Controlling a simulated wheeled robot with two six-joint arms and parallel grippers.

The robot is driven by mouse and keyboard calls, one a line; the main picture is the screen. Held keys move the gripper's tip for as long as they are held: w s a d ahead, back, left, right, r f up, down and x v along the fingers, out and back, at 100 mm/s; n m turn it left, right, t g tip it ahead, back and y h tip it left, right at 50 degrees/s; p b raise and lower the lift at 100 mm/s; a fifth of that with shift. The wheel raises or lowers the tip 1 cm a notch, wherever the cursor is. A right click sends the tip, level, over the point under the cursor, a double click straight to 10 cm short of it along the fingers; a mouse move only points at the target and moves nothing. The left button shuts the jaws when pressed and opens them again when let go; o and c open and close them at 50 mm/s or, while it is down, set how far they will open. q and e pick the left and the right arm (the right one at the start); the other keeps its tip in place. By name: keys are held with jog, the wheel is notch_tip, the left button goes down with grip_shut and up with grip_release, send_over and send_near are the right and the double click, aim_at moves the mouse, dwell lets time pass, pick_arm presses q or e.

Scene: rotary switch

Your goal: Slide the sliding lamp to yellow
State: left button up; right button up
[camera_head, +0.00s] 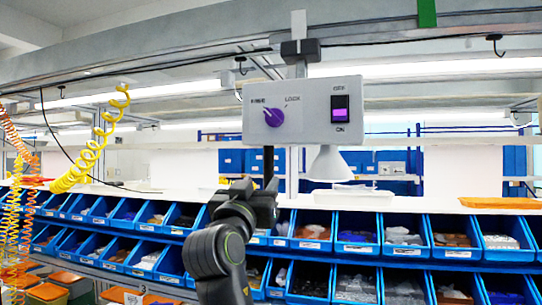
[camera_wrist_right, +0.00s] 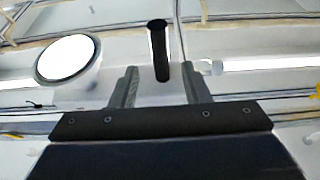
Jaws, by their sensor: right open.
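A light grey control box (camera_head: 302,112) hangs from the overhead rail on a bracket (camera_head: 300,50). It carries a purple rotary knob (camera_head: 273,117) between two labels and a rocker switch (camera_head: 340,109) marked OFF and ON. A white lamp (camera_head: 329,165) hangs under its right side; its bright round face shows in the right wrist view (camera_wrist_right: 68,59). A black rod handle (camera_head: 268,164) points down from the box. My right gripper (camera_head: 264,190) is below the handle. In the right wrist view the handle (camera_wrist_right: 159,52) appears between my open fingers (camera_wrist_right: 158,88). My left gripper is out of view.
A green marker (camera_head: 427,13) sits on the overhead rail at right; no yellow marker shows on the rail. Yellow coiled hose (camera_head: 92,150) hangs at left. Blue bins (camera_head: 350,240) fill the shelves below. The rail right of the bracket looks clear up to the green marker.

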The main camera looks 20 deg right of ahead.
aim_at(271, 167)
jog(key=p+x, duration=0.4)
jog(key=x, duration=0.4)
jog(key=shift+w+d+r, duration=0.1)
jog(key=shift+w+d+p, duration=0.2)
jog(key=shift+w+p, duration=0.15)
jog(key=shift+p, duration=0.05)
grip_shut()
